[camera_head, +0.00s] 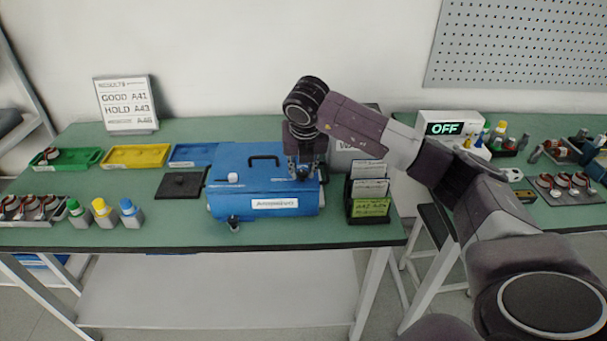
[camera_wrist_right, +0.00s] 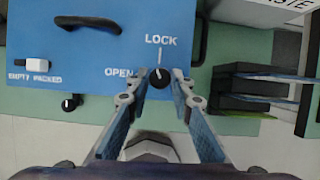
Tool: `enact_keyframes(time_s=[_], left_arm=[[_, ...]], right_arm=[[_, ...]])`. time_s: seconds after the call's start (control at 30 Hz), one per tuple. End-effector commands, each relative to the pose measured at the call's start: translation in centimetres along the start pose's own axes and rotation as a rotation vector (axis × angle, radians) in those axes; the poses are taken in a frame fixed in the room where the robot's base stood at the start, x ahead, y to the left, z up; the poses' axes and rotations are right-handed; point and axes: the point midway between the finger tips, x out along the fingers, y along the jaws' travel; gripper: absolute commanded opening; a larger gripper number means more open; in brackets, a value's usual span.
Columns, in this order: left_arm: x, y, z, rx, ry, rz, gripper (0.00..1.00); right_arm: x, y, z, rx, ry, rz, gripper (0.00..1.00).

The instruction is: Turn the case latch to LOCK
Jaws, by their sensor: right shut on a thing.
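The blue case (camera_head: 235,198) stands on the green table, with a black handle (camera_head: 264,158) on its top. In the right wrist view the case top (camera_wrist_right: 140,20) carries a printed LOCK label (camera_wrist_right: 160,40) and an OPEN label (camera_wrist_right: 118,72) to its lower left. The round black latch knob (camera_wrist_right: 160,78) sits below LOCK and right of OPEN. My right gripper (camera_wrist_right: 161,76) comes down over the case's right part and is shut on the latch knob; it also shows in the head view (camera_head: 301,176). I cannot tell which label the latch points to. My left gripper is out of view.
A white EMPTY/PACKED slider (camera_wrist_right: 37,65) is on the case's left part. A black card rack (camera_head: 367,210) stands close to the right. A dark square plate (camera_head: 180,185) and several bottles (camera_head: 103,212) are to the left. A small black knob (camera_head: 233,222) is at the front.

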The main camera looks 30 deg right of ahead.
Motion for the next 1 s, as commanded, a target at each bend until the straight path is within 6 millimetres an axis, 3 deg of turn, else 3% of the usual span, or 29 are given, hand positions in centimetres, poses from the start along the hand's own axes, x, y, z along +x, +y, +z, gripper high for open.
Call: enact_keyframes(time_s=[0.5, 1.0], left_arm=[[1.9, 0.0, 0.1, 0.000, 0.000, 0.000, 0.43], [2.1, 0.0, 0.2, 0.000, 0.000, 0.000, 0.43]], right_arm=[[0.1, 0.3, 0.1, 0.341, -0.002, -0.140, 0.00], [0.0, 0.4, 0.2, 0.419, -0.001, -0.171, 0.00]])
